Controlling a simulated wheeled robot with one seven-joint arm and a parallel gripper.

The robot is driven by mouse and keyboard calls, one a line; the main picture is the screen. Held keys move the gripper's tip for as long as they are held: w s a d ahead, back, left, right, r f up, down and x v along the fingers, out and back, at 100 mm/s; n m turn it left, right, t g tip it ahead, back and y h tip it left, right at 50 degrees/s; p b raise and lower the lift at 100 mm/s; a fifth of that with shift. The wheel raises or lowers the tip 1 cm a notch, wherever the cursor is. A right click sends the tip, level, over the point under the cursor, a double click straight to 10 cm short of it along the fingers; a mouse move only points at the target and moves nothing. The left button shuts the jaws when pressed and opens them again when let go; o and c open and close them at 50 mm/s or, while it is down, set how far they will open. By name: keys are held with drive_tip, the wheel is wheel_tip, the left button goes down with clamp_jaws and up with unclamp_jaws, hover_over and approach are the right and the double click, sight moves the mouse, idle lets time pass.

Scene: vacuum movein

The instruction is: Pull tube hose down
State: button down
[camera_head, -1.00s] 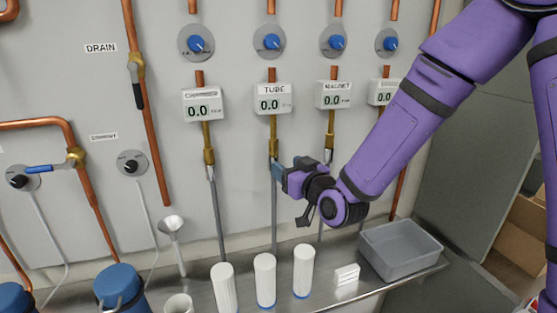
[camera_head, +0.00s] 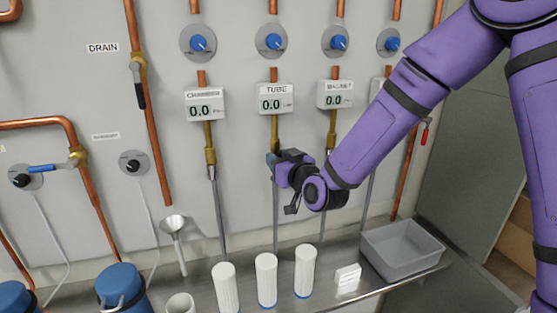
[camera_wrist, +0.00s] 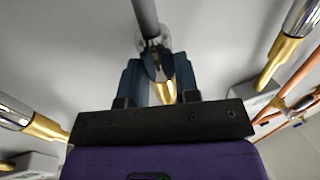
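The tube hose (camera_head: 276,215) is a thin grey hose hanging straight down the wall below the TUBE gauge (camera_head: 276,98). A brass fitting (camera_head: 275,132) joins gauge and hose. My gripper (camera_head: 271,162) is at the hose's upper end, just below the brass. In the wrist view, the dark blue fingertips (camera_wrist: 156,64) overlap the silver hose end, with the grey hose (camera_wrist: 145,18) beyond them. Brass (camera_wrist: 168,91) shows between the fingers. The fingers are close together about the hose end, but whether they press on it is hidden.
Similar hoses hang left (camera_head: 218,215) and right under neighbouring gauges, close to my gripper. Below is a metal shelf with white cylinders (camera_head: 266,280), a small white block (camera_head: 347,277) and a grey bin (camera_head: 402,252).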

sight(275, 195)
drive_tip(key=shift+f, duration=1.95)
drive_tip(key=shift+s, duration=0.1)
drive_tip(key=c, duration=0.8)
unclamp_jaws()
drive_tip(key=shift+f, duration=0.1)
drive_tip(key=shift+c, duration=0.2)
drive_tip(key=shift+d, duration=0.1)
